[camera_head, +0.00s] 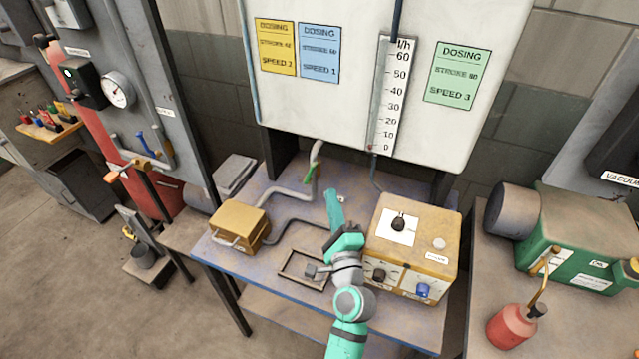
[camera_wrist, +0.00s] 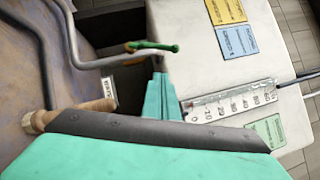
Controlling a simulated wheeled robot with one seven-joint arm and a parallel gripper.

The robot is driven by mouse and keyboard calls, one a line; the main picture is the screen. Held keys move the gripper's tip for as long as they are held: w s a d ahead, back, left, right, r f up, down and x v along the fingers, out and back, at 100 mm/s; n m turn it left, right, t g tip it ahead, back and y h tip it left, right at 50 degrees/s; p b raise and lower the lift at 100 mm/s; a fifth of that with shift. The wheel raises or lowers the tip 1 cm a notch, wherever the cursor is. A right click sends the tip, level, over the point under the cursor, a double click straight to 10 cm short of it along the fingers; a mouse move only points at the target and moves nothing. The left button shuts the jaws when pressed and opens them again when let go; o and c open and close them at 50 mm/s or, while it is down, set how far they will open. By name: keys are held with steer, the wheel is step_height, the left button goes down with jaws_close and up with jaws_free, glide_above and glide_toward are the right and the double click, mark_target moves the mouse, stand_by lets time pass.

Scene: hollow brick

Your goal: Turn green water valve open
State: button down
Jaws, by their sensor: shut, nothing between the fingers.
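The green water valve handle (camera_head: 312,173) sits on a grey pipe at the back of the table, below the white panel. In the wrist view the green handle (camera_wrist: 153,46) is a slim lever lying roughly across the picture, just beyond my fingertips. My gripper (camera_head: 333,197) is in front of the valve and to its right in the head view. Its teal fingers (camera_wrist: 161,84) are together, with nothing between them. In the wrist view a gap seems to show between the fingertips and the handle; whether they touch is hard to tell.
A tan control box (camera_head: 413,237) with knobs stands right of my arm. A brass-coloured box (camera_head: 239,226) stands on the left of the table. The white panel (camera_head: 358,103) with a scale and dosing cards rises behind. Grey pipes (camera_head: 293,193) run to the valve.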

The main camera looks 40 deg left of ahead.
mark_target(309, 175)
steer(key=w+a+r, duration=0.1)
steer(key=a+r, duration=0.1)
steer(key=a, duration=0.3)
steer(key=shift+w+a, duration=0.25)
